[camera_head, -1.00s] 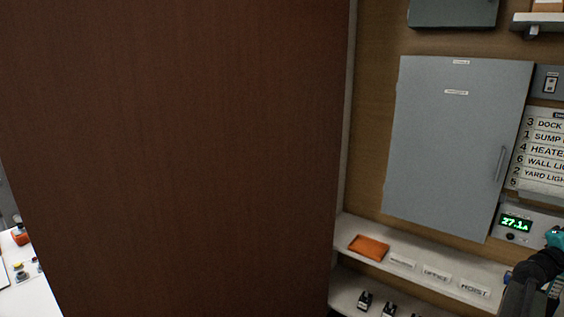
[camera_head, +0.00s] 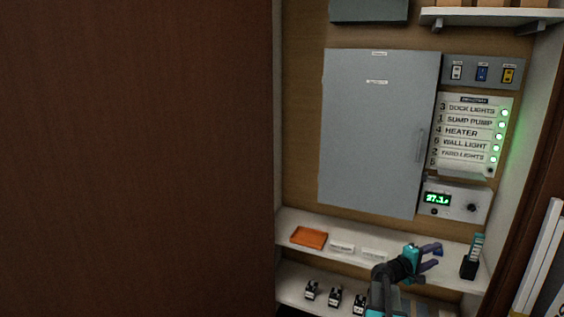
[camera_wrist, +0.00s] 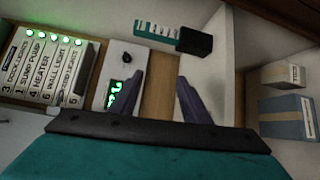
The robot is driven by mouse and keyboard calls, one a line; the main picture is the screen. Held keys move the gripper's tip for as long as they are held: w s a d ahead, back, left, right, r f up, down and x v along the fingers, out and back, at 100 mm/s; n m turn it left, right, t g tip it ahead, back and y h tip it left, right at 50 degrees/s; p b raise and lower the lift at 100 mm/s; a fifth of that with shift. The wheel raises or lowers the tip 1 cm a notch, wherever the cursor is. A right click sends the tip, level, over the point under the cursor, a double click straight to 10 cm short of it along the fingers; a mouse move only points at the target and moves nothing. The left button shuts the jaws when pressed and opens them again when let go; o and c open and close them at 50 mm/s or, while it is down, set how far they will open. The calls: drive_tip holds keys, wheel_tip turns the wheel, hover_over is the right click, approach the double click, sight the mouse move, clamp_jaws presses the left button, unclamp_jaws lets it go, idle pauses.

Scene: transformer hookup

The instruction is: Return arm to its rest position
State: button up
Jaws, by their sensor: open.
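My gripper (camera_head: 432,257) is at the lower right in the head view, in front of the upper shelf. Its fingers are spread with nothing between them. In the wrist view my gripper (camera_wrist: 160,97) shows two dark fingers apart, with bare shelf and wall behind them. My arm comes up from the bottom edge of the head view. A grey closed cabinet door (camera_head: 375,130) is behind and above it.
A label panel (camera_head: 470,135) with lit green lamps and a meter (camera_head: 455,202) reading about 27.1 are on the back wall. An orange tray (camera_head: 309,237) and a dark holder (camera_head: 469,267) stand on the shelf. A large brown panel (camera_head: 135,150) fills the left.

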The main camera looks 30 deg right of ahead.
drive_tip(key=w+a+f+m+y+b, duration=0.15)
drive_tip(key=a+f+y, duration=0.75)
drive_tip(key=a+f, duration=2.4)
drive_tip(key=s+a+f+g+y+b, duration=0.1)
drive_tip(key=s+a+f, duration=0.4)
drive_tip(key=a, duration=0.6)
drive_tip(key=s+a+f+g+y+b, duration=0.1)
drive_tip(key=s+a+f+y, duration=0.3)
drive_tip(key=a, duration=0.8)
drive_tip(key=s+a+f+g+y+b, duration=0.1)
drive_tip(key=s+a+f+g+y, duration=0.2)
drive_tip(key=s+a+f, duration=0.5)
drive_tip(key=s+a, duration=0.2)
drive_tip(key=a, duration=0.2)
drive_tip(key=shift+n, duration=0.25)
drive_tip(key=c, duration=0.3)
